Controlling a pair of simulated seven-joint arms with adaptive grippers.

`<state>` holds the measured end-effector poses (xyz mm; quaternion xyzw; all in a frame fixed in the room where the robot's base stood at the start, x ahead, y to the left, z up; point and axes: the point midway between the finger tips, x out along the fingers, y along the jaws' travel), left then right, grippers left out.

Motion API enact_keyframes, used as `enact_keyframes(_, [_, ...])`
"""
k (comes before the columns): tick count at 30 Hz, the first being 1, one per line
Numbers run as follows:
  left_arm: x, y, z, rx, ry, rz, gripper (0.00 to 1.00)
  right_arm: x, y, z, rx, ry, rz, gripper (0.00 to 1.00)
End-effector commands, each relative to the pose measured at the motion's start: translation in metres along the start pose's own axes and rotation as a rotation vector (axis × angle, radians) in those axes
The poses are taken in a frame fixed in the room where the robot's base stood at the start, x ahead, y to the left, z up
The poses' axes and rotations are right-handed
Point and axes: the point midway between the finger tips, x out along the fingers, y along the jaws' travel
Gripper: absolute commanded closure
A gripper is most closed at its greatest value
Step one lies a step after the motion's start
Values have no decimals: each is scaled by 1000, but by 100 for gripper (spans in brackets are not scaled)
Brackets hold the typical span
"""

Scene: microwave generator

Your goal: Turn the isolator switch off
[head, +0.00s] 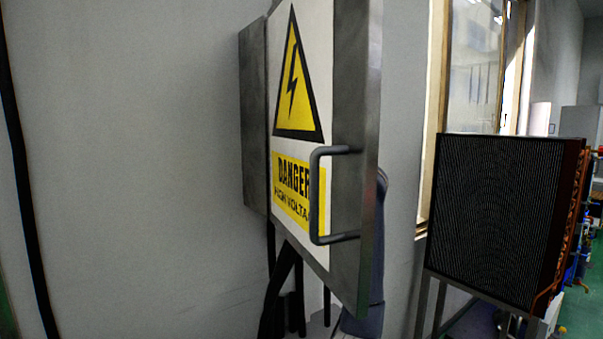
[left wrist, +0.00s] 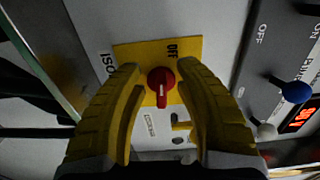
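The isolator switch (left wrist: 160,79) is a red round knob with a pale pointer mark, on a yellow plate (left wrist: 128,53) in the left wrist view. The mark points down in the picture, away from the word OFF at the plate's upper right. My left gripper (left wrist: 158,68) has yellow fingers, spread apart on either side of the knob. Gaps show between the fingers and the knob; depth to the panel is hard to judge. In the head view the cabinet door (head: 348,110) hides the switch and my left gripper. My right gripper is in neither view.
The door stands swung out, with a danger sign (head: 296,190) and a grey handle (head: 316,195). A black finned unit (head: 500,215) stands right of the cabinet.

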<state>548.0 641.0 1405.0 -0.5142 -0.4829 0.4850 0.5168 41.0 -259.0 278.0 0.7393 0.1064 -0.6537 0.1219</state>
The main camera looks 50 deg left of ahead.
Motion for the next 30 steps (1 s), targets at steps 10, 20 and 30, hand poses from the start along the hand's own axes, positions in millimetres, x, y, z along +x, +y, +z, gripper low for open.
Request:
enact_keyframes(10, [-60,0,-1,-1,4,1,66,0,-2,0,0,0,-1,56])
enact_keyframes(20, [-101,1,-1,0,3,1,66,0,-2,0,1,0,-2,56])
enact_keyframes(30, [-110,0,0,1,1,1,66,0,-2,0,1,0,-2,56])
